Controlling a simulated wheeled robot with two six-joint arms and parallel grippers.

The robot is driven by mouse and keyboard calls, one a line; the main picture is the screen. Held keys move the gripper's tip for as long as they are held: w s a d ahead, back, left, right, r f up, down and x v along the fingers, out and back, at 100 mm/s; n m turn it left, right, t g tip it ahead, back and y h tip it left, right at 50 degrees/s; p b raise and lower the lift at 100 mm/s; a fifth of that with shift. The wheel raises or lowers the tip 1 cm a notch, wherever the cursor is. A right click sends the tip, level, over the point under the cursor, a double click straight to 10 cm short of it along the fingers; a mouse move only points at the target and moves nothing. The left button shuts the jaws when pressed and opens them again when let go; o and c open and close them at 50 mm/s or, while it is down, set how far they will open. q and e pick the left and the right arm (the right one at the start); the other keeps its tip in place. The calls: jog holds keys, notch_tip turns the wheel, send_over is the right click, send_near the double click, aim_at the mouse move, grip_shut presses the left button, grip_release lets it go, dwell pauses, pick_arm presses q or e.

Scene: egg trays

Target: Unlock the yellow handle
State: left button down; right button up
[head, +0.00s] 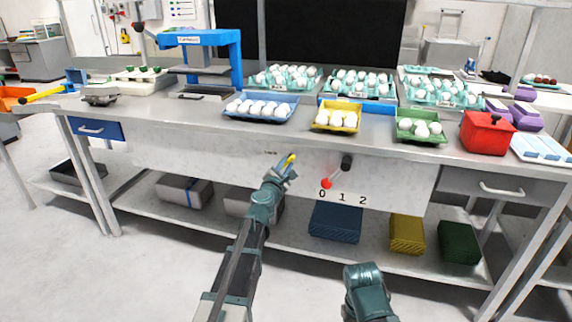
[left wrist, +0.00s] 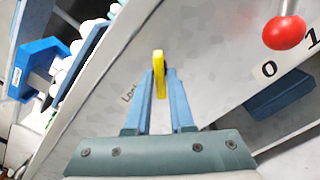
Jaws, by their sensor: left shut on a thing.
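The yellow handle (head: 291,160) is on the front panel (head: 210,157) of the workbench, left of the red-knobbed lever. My left gripper (head: 285,174) is at the handle. In the left wrist view, the yellow handle (left wrist: 159,72) stands between the blue fingertips of my left gripper (left wrist: 160,88), which are shut on it. Lettering beside it is partly covered by the finger. My right arm (head: 366,288) shows low in the head view, but its gripper fingers are not visible.
A red-knobbed lever (head: 326,184) with the marks 0, 1, 2 is right of the handle; its knob (left wrist: 284,32) shows in the wrist view. Trays of eggs, such as a yellow tray (head: 338,127), and a red box (head: 487,133) stand on the bench above. Bins sit on the shelf below.

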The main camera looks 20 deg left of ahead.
pick_arm(q)
jog(key=n, duration=0.4)
jog(key=shift+n, duration=0.4)
jog(key=n, duration=0.3)
jog(key=shift+n, duration=0.3)
jog(key=c, duration=0.7)
grip_release()
